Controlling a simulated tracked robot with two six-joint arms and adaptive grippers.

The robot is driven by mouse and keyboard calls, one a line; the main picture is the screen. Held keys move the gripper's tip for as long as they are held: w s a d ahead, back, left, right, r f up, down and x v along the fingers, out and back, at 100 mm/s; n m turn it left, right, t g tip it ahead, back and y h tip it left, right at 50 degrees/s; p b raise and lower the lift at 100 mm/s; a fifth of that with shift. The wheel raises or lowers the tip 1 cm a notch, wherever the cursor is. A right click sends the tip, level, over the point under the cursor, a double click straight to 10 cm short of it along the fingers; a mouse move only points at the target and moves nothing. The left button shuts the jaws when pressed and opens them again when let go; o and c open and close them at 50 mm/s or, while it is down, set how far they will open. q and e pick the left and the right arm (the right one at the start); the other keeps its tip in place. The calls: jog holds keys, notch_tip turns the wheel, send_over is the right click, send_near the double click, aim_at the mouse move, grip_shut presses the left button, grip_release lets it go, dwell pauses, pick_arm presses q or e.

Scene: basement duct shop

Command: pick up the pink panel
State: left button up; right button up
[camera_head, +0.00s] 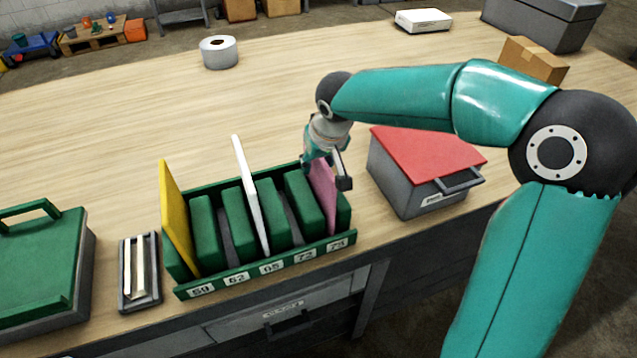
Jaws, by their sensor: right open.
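The pink panel (324,195) stands upright at the right end of a green slotted rack (270,277) on the bench. The rack's front carries number labels, with the rightmost one below the pink panel. A yellow panel (177,217) stands at the rack's left end, and a white panel (250,190) stands near its middle. My right gripper (326,176) is open and points down at the top of the pink panel. Its fingers partly hide the panel's upper edge, and I cannot tell whether they touch it. My left gripper is not in view.
A grey box with a red lid (425,150) stands right of the rack, under my right arm. A small grey tray (139,272) and a green-lidded case (40,265) are at the left. A tape roll (218,52) and a cardboard box (533,60) stand farther back. The bench behind the rack is clear.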

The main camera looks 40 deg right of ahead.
jog(key=shift+f+b, duration=0.2)
jog(key=shift+b, duration=0.15)
dwell(0.5)
grip_shut()
